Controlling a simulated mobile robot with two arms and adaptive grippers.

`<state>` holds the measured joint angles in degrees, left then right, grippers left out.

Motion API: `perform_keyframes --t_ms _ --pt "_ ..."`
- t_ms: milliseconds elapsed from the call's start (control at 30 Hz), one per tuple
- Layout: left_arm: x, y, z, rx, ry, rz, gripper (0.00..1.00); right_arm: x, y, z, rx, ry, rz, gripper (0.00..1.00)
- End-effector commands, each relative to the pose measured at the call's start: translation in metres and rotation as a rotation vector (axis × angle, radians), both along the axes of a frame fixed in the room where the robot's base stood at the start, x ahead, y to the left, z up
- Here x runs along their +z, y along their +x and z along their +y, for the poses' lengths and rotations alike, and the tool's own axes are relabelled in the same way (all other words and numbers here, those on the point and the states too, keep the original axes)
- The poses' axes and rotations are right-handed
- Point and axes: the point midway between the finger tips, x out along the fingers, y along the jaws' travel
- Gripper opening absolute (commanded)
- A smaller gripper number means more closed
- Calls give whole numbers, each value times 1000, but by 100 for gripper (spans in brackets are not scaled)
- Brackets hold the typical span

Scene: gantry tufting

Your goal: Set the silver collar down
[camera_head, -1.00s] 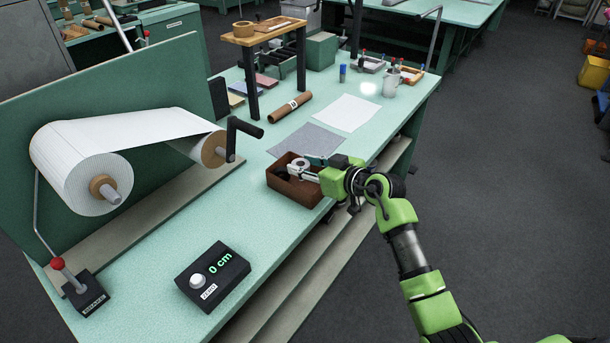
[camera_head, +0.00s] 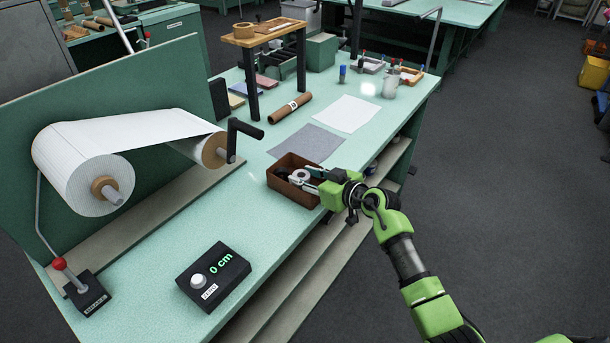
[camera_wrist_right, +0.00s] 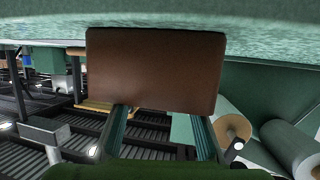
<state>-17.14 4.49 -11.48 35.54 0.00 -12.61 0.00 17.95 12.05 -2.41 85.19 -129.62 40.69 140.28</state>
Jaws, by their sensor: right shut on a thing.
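The silver collar (camera_head: 299,175) is a small pale ring. In the head view it shows at the fingertips of my right gripper (camera_head: 304,178), over the brown tray (camera_head: 292,197). My right gripper is shut on the collar. Dark pieces lie inside the tray, left of the collar. Whether the collar touches the tray floor or these pieces I cannot tell. In the right wrist view the fingers reach toward the brown side of the tray (camera_wrist_right: 155,70), and the collar is not visible there. My left gripper is not in view.
A grey sheet (camera_head: 306,143) lies behind the tray, with a cardboard tube (camera_head: 290,108) and a white sheet (camera_head: 346,113) beyond. A crank handle (camera_head: 240,135) on the paper roll stand is to the left. A black counter box (camera_head: 213,277) is in front; bare bench lies between.

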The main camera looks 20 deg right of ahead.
Motion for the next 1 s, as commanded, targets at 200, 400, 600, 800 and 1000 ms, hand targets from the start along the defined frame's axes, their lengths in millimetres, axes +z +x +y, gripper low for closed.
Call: perform_keyframes --t_ms 200,400,600,800,1000 --pt "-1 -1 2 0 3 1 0 -9 -3 1 4 0 18 40" --pt "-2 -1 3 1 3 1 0 -11 -4 1 5 -2 22 40" --pt "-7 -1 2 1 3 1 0 3 -8 -1 5 -3 20 40" --pt "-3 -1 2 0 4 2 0 20 -40 -18 2 -2 15 40" --pt "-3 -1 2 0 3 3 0 35 -74 -36 2 0 12 40"
